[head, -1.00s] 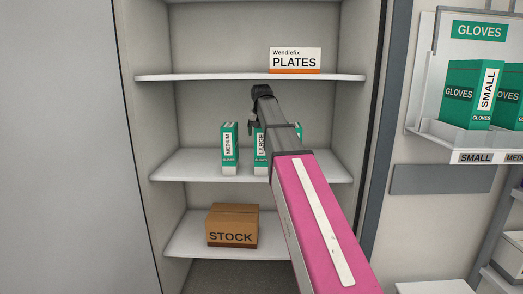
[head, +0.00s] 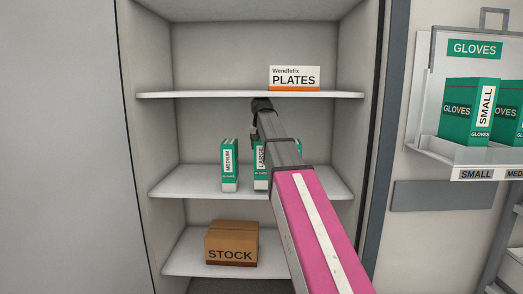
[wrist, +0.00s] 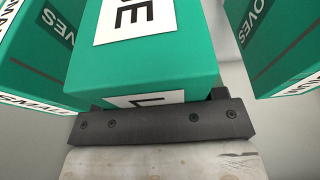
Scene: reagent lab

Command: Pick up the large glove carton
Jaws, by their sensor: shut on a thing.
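The large glove carton (head: 260,160), green with a white "LARGE" label, stands upright on the middle shelf (head: 190,187). My arm partly hides it in the head view. In the wrist view the carton (wrist: 180,65) fills the middle, and the black finger bar of my gripper (wrist: 155,122) lies across it. My gripper is shut on this carton. In the head view the jaws are hidden behind my arm, and whether the carton's base touches the shelf cannot be told.
The upper shelf (head: 200,95) with a "PLATES" sign (head: 294,78) is just above. A "STOCK" box (head: 231,243) sits below.

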